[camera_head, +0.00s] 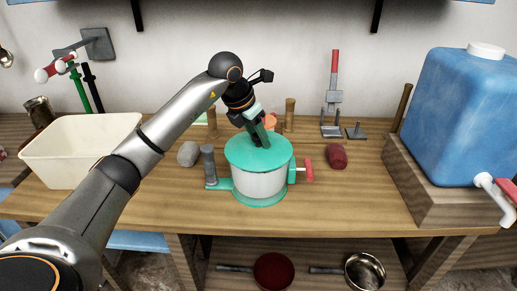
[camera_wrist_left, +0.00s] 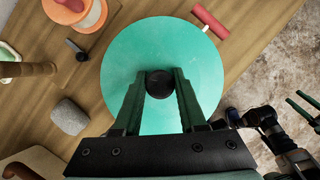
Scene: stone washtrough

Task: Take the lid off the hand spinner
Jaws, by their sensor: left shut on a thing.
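The hand spinner (camera_head: 259,185) is a white drum with a teal base, a grey-handled side arm and a red crank handle at its right. Its round teal lid (camera_head: 245,155) sits on top; in the left wrist view the lid (camera_wrist_left: 130,60) fills the middle. My left gripper (camera_head: 257,143) reaches down over the lid, its green fingers (camera_wrist_left: 160,90) shut on the black knob (camera_wrist_left: 159,83) at the lid's centre.
A cream basin (camera_head: 85,140) stands left on the wooden counter (camera_head: 350,205). A blue water tank (camera_head: 465,120) stands right on a wooden block. Clear counter lies in front and right of the spinner.

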